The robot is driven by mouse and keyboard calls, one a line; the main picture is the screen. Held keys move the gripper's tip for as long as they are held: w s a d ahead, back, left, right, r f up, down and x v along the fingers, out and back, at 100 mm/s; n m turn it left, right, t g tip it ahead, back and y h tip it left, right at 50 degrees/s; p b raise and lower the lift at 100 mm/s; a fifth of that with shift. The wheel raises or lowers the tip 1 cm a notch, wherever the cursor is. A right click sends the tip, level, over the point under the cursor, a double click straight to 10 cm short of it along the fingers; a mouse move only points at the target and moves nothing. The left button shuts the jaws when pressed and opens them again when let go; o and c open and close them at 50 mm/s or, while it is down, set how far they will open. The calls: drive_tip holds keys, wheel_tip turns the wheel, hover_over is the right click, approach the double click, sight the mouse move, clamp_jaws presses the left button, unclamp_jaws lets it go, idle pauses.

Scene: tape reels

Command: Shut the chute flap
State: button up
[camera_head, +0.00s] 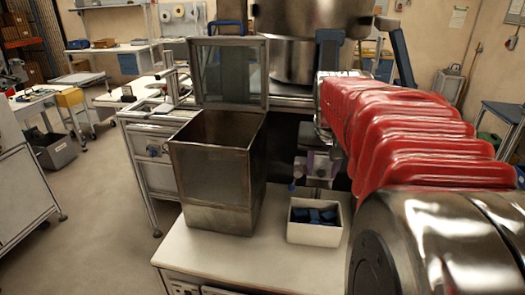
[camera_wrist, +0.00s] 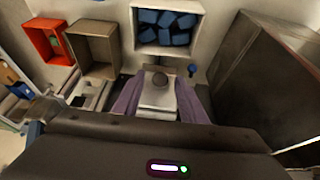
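The chute (camera_head: 215,170) is a tall, brownish metal box with an open top, standing on a white-topped bench. Its flap (camera_head: 228,72), a metal frame with a glassy pane, stands upright at the back edge of the opening, so the chute is open. My gripper (camera_head: 317,175) points down to the right of the chute, apart from it and from the flap. In the wrist view my gripper (camera_wrist: 158,98) shows two purple fingers spread apart, with no held object clear between them. The dark chute wall (camera_wrist: 270,85) fills the right of that view.
A white bin (camera_head: 314,232) with several dark blue pieces stands on the bench (camera_head: 215,255) just below my gripper. The wrist view also shows an orange box (camera_wrist: 47,40) and a brown open box (camera_wrist: 92,50). The bench front left of the bin is clear.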

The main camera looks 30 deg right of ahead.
drive_tip(key=shift+c, duration=0.4)
clamp_jaws()
